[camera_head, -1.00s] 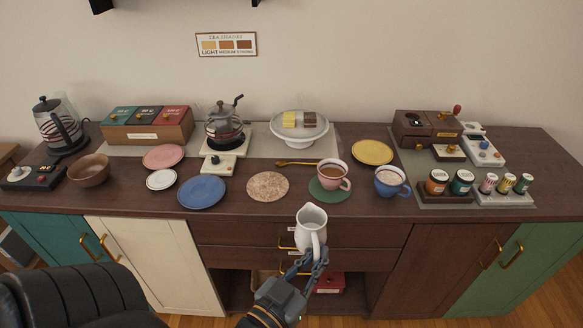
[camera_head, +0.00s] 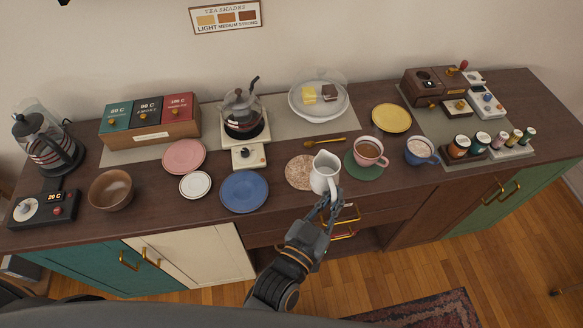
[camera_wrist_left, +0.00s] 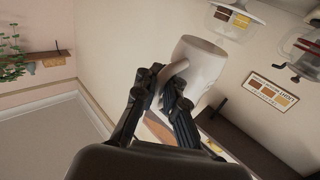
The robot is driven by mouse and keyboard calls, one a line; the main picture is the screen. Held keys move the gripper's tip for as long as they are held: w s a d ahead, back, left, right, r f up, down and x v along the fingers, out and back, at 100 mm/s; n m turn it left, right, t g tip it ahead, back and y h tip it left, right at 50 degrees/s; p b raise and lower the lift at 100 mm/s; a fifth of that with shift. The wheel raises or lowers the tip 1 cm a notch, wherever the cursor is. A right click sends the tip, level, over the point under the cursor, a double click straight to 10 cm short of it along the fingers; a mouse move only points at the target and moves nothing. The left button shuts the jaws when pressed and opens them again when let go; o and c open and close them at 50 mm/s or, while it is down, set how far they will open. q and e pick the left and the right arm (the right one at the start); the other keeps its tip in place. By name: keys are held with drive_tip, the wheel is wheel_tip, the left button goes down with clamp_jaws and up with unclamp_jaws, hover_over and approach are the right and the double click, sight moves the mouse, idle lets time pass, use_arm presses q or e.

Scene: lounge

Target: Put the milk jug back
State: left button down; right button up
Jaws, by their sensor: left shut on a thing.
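The white milk jug (camera_head: 324,172) is upright in the head view, at the front edge of the counter beside the round tan patterned mat (camera_head: 300,174). My left gripper (camera_head: 330,203) is shut on its handle from the front. In the left wrist view the jug (camera_wrist_left: 204,62) is beyond the fingers of the left gripper (camera_wrist_left: 172,88), with the handle between them. I cannot tell whether the jug's base touches the counter. My right gripper is not in view.
A pink cup (camera_head: 369,153) on a green saucer (camera_head: 358,172) stands right of the jug, with a blue cup (camera_head: 420,152) farther right. A blue plate (camera_head: 244,192) lies to the left. A gold spoon (camera_head: 325,142) lies behind the jug.

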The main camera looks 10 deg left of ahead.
sight(324, 183)
use_arm(q)
drive_tip(key=w+f+b, duration=0.1)
drive_tip(key=w, duration=0.1)
drive_tip(key=w+a+f+b, duration=0.1)
drive_tip(key=w+b, duration=0.1)
drive_tip(key=w+a+f+b, duration=0.1)
drive_tip(key=w, duration=0.1)
drive_tip(key=shift+f+b, duration=0.35)
drive_tip(key=w+f+b, duration=0.1)
drive_tip(key=w+a+f+b, duration=0.1)
drive_tip(key=b, duration=0.1)
drive_tip(key=w+a+f+b, duration=0.1)
drive_tip(key=f+b, duration=0.1)
drive_tip(key=shift+w, duration=0.4)
drive_tip(key=shift+w+a+f+b, duration=0.15)
drive_tip(key=shift+w+f+b, duration=0.3)
drive_tip(key=shift+w+b, duration=0.15)
drive_tip(key=f+b, duration=0.2)
drive_tip(key=b, duration=0.1)
drive_tip(key=f+b, duration=0.2)
drive_tip(key=shift+w+a, duration=0.15)
drive_tip(key=shift+w, duration=0.1)
drive_tip(key=shift+r, duration=0.15)
